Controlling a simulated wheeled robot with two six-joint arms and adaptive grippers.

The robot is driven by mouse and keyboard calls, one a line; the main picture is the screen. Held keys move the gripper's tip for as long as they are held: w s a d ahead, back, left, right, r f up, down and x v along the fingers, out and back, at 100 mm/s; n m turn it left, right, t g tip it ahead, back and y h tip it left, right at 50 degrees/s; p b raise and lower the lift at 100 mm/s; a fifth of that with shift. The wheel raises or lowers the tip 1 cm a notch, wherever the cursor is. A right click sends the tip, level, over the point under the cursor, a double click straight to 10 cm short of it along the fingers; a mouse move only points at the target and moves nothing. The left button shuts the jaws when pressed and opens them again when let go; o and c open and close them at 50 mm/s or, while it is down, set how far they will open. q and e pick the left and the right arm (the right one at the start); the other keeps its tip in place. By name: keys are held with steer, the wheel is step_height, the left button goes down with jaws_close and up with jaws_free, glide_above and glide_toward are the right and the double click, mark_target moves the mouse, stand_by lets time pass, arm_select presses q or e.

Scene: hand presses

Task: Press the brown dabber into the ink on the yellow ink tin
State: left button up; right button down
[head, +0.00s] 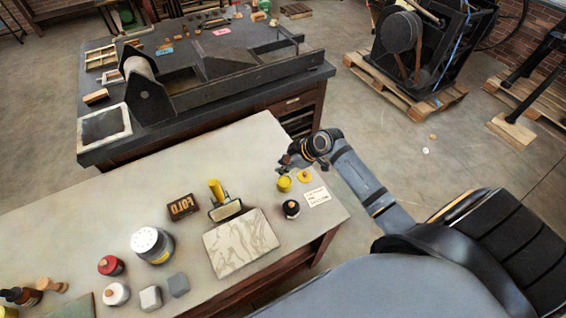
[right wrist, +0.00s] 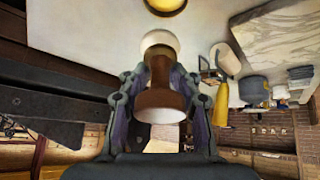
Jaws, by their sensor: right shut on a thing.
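The brown dabber (right wrist: 158,97) is in the right wrist view, a brown waisted body with pale round ends. My right gripper (right wrist: 158,80) is shut on it, one finger on each side. In the head view my right gripper (head: 286,162) is over the far right part of the pale table, and I cannot make out the dabber there. The yellow ink tin (head: 284,184) stands just in front of the gripper. A round yellow-rimmed piece (right wrist: 166,4) is cut off at the top of the right wrist view, apart from the dabber's pale end. My left gripper is not in view.
A yellow-handled roller (head: 216,190), a marbled slab (head: 240,243) and a wooden block (head: 183,206) are further left. The table's right edge is close.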

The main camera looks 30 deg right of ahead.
step_height(320, 180, down, 4)
steer(key=b, duration=0.3)
steer(key=shift+s+f+b, duration=0.1)
steer(key=shift+f+b, duration=0.15)
steer(key=shift+b, duration=0.1)
steer(key=shift+f, duration=0.25)
steer(key=shift+f+b, duration=0.7)
steer(key=shift+b, duration=0.05)
stand_by(0.6)
stand_by(1.1)
step_height(320, 180, up, 7)
steer(key=p, duration=0.7)
stand_by(0.5)
